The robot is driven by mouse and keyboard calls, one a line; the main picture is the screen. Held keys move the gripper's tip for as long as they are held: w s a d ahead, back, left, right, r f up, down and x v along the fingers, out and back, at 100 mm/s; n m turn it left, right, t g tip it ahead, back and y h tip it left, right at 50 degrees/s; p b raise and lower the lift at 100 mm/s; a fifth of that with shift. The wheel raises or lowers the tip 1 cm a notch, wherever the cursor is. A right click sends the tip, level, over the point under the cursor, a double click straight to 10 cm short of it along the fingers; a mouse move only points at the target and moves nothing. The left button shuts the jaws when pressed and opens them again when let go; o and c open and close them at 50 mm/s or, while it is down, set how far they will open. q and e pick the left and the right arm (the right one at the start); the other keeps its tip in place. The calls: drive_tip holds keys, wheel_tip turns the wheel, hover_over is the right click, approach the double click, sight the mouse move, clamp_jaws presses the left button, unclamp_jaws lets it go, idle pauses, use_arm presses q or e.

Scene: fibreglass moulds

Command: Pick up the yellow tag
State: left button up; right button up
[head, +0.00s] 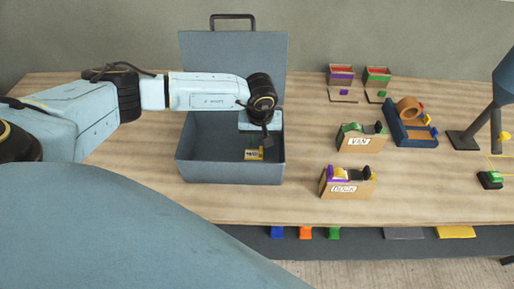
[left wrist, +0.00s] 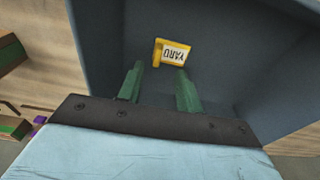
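The yellow tag (head: 254,155), with a white label reading YARD, lies inside the open grey-blue toolbox (head: 200,170). In the left wrist view the tag (left wrist: 158,52) shows just beyond the fingertips, label upside down. My left gripper (head: 267,142) reaches down into the toolbox, close to the tag. In the left wrist view its two green fingers (left wrist: 160,70) stand apart with nothing between them. I cannot tell the exact gap between fingertips and tag.
Right of the toolbox stand holders labelled VAN (head: 359,141) and DOCK (head: 345,189), a blue tray (head: 412,141) with a tape roll, and two small boxes behind. The toolbox walls surround my left gripper. Coloured pieces show along the table's front edge. Bare wood lies left of the toolbox.

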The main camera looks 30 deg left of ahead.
sight(261, 150)
use_arm(q)
drive_tip(key=shift+w+a+f+p, duration=0.1)
drive_tip(key=shift+w+f+p, duration=0.15)
drive_tip(key=shift+f, duration=1.1)
drive_tip(key=shift+w+f+p, duration=0.1)
drive_tip(key=shift+w+f, duration=0.1)
drive_tip(key=shift+f, duration=1.1)
clamp_jaws()
